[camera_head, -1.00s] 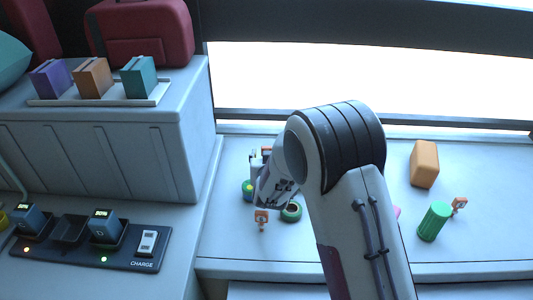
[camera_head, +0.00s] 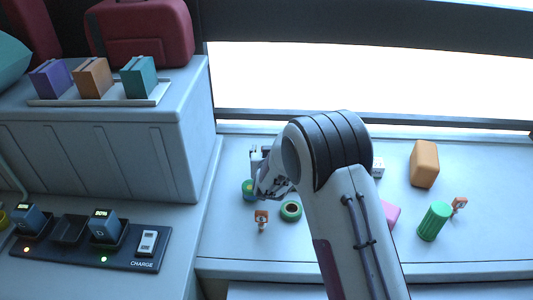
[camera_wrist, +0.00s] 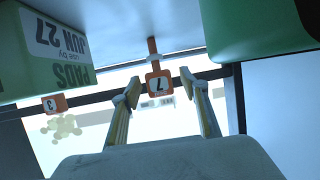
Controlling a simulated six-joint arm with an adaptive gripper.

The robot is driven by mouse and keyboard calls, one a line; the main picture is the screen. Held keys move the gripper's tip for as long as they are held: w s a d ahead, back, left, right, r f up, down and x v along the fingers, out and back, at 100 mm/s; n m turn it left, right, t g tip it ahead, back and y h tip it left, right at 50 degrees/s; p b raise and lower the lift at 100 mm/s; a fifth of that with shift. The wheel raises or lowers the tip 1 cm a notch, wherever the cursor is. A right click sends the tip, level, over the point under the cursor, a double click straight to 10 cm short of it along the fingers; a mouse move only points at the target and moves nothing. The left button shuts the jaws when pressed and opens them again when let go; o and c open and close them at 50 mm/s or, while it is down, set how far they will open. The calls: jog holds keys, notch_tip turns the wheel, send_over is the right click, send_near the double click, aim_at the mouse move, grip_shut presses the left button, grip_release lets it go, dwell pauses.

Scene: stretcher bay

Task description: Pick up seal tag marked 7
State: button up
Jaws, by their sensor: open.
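The seal tag marked 7 (camera_wrist: 158,85) is orange with a pale label and appears upside down in the wrist view, on a stem that meets the pale surface above it. My gripper (camera_wrist: 160,92) is open, with one finger on each side of the tag and visible gaps between. I cannot tell how far the tag reaches between the fingertips. In the head view my gripper (camera_head: 262,168) is at the back left of the counter, and no tag can be made out there. A second tag marked 3 (camera_wrist: 55,104) shows at the left of the wrist view.
A green and white box of pads (camera_wrist: 48,58) and a large green object (camera_wrist: 265,28) flank the tag in the wrist view. On the counter are an orange tag (camera_head: 261,217), a green ring (camera_head: 290,210), a green cylinder (camera_head: 434,221) and an orange block (camera_head: 424,164).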

jog(key=c, duration=0.9)
jog(key=shift+r, duration=0.1)
jog(key=shift+r, duration=4.9)
